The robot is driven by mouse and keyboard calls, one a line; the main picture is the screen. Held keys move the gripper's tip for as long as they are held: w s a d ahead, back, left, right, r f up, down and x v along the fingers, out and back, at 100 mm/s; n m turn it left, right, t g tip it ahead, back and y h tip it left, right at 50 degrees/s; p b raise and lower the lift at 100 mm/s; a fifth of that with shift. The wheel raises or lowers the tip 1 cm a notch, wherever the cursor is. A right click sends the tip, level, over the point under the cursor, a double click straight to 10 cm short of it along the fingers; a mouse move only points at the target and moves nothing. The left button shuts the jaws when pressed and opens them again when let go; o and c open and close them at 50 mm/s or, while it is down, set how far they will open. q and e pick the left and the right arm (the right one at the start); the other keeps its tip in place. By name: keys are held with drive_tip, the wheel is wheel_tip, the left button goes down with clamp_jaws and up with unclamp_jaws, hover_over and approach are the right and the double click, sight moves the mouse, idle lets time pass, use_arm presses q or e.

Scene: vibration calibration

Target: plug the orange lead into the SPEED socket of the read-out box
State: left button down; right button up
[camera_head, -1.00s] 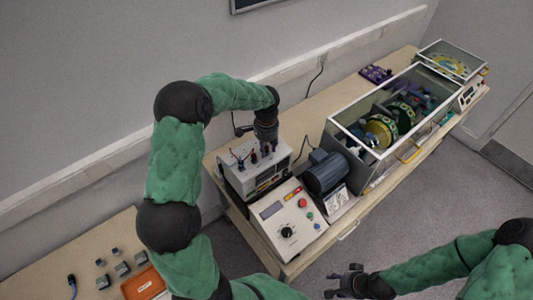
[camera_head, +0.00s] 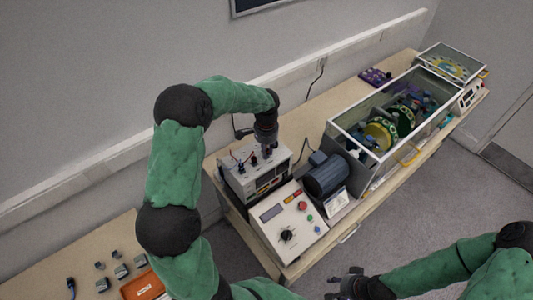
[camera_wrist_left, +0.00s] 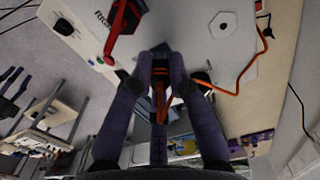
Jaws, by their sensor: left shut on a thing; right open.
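The read-out box (camera_head: 257,181) stands at the left end of the bench, with red and dark plugs on its top. My left gripper (camera_head: 268,152) is over the right part of that top. In the left wrist view it (camera_wrist_left: 161,66) is shut on the orange lead (camera_wrist_left: 162,92), whose cable loops off to the right. The box top (camera_wrist_left: 185,22) is beyond the fingertips. A red plug (camera_wrist_left: 123,22) and a hexagonal socket (camera_wrist_left: 222,25) lie either side. The fingers hide the plug's tip, so contact with a socket cannot be told. My right gripper (camera_head: 345,285) is open and empty, away from the bench.
A control box (camera_head: 287,222) with a knob and buttons stands in front of the read-out box. A blue-grey motor (camera_head: 326,174) and a clear-walled enclosure (camera_head: 345,130) stand to the right. An orange tray (camera_head: 143,287) lies on a side table at lower left.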

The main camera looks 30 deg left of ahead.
use_arm(q)
drive_tip(key=shift+s+d+f+b, duration=0.1)
drive_tip(key=shift+f+b, duration=0.25)
drive_tip(key=shift+f, duration=0.2)
idle(1.2)
idle(0.3)
drive_tip(key=shift+m+p, duration=0.65)
drive_tip(key=shift+m, duration=1.25)
drive_tip(key=shift+m, duration=0.3)
drive_tip(key=shift+m+p, duration=0.4)
drive_tip(key=shift+m, duration=1.2)
drive_tip(key=shift+s+m+p, duration=0.1)
drive_tip(key=shift+m+p, duration=0.45)
drive_tip(key=shift+m, duration=0.25)
drive_tip(key=shift+m+p, duration=0.4)
drive_tip(key=shift+m, duration=0.8)
drive_tip(key=shift+f, duration=0.1)
